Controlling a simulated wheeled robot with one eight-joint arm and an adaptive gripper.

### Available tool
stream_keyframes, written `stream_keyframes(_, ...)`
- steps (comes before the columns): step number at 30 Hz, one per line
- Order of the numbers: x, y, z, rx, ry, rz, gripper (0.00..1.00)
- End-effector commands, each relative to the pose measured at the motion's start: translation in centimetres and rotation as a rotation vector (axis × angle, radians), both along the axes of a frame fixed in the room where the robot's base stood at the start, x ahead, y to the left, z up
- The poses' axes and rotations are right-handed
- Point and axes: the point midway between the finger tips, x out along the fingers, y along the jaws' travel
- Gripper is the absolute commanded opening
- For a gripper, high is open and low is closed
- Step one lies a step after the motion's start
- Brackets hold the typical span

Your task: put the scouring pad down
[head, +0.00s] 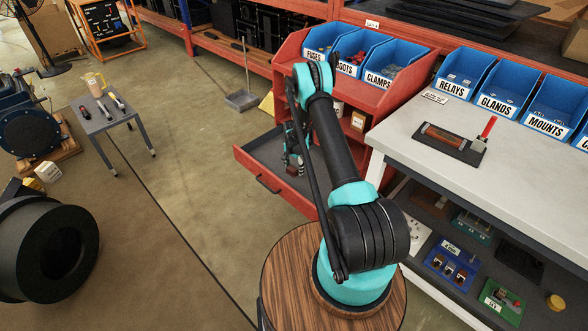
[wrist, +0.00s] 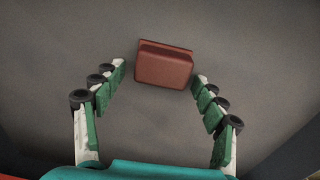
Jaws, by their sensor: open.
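The scouring pad (wrist: 164,64) is a reddish-brown block. In the wrist view it lies on the dark grey floor of the open red drawer (head: 262,183). My gripper (wrist: 160,74) is open, with one finger on each side of the pad and a visible gap at both sides. The pad sits at the level of the fingertips. In the head view my gripper (head: 293,158) points down into the drawer, and a small reddish patch shows below it. My arm hides the drawer's right part.
Blue bins (head: 362,56) stand on top of the red cabinet. A grey bench (head: 409,131) with a dark tray (head: 447,143) is at the right. A small grey table (head: 104,116) with tools stands at the left. The drawer floor around the pad is clear.

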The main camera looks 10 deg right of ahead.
Motion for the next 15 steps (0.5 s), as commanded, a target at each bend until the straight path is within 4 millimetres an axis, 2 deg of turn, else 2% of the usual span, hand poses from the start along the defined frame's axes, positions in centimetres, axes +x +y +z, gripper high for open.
stream_keyframes(5, 0.0, 0.1, 2.0, 0.0, 0.0, 0.0, 0.71)
stream_keyframes(15, -0.1, 0.2, 8.5, 0.0, 0.0, 0.0, 0.71)
